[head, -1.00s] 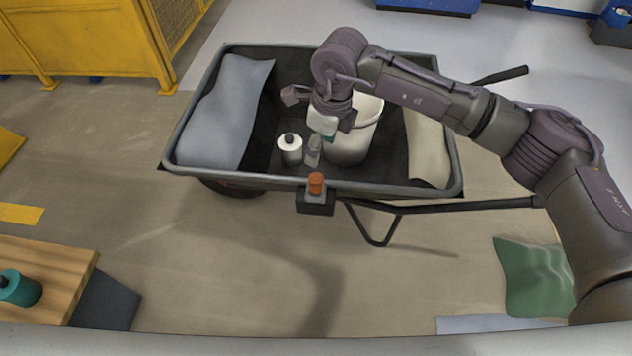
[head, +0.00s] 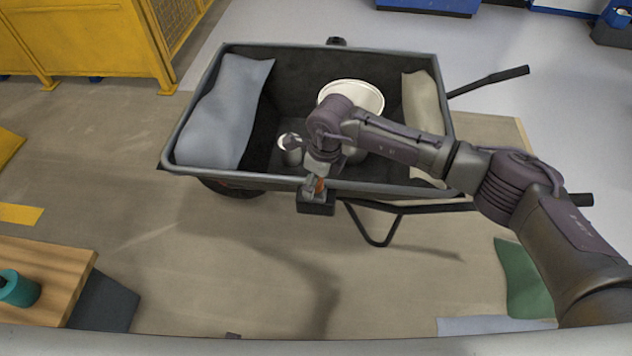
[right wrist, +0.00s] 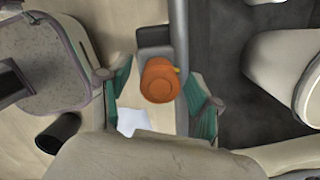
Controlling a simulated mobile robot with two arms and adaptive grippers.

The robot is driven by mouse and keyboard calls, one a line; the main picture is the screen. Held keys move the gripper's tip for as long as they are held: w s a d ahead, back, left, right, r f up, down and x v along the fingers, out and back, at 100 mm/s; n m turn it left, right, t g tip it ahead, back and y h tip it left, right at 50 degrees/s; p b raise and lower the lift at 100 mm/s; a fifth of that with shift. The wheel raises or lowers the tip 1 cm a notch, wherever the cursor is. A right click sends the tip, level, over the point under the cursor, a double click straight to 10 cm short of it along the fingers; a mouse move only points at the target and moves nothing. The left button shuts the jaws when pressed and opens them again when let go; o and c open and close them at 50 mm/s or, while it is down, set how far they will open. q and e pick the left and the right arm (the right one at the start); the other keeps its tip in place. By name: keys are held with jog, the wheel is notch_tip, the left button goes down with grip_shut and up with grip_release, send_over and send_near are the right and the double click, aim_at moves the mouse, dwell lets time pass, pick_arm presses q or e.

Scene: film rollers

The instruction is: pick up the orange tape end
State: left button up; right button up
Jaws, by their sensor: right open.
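The orange tape end (head: 320,185) is a small round orange piece on a dark block (head: 316,207) fixed to the near rim of the wheelbarrow. In the right wrist view the orange tape end (right wrist: 160,80) lies between the two teal fingertips, with a gap on each side. My right gripper (head: 314,186) is open over it and partly covers it in the head view. The fingers (right wrist: 158,92) do not appear to touch it. My left gripper is not in view.
The wheelbarrow (head: 245,178) holds a blue-grey sack (head: 222,115), a white bucket (head: 352,90), a beige sack (head: 421,100) and a white bottle (head: 290,150) partly hidden by my arm. A wooden table (head: 60,262) with a teal bottle (head: 18,288) stands at lower left.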

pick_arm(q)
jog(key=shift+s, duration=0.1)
pick_arm(e)
grip_shut()
dwell(0.3)
jog(key=shift+r, duration=0.5)
jog(key=r, duration=0.3)
jog(key=shift+s+d+r, duration=0.15)
jog(key=shift+d+r, duration=0.15)
jog(key=shift+d, duration=0.05)
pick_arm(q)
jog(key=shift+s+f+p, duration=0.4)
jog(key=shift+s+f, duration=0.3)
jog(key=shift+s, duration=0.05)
pick_arm(e)
jog(key=s+d+r, duration=0.5)
jog(key=d+r, duration=0.1)
jog(key=d, duration=0.3)
jog(key=shift+s+d+r, duration=0.15)
jog(key=shift+s+r, duration=0.05)
jog(key=shift+s, duration=0.15)
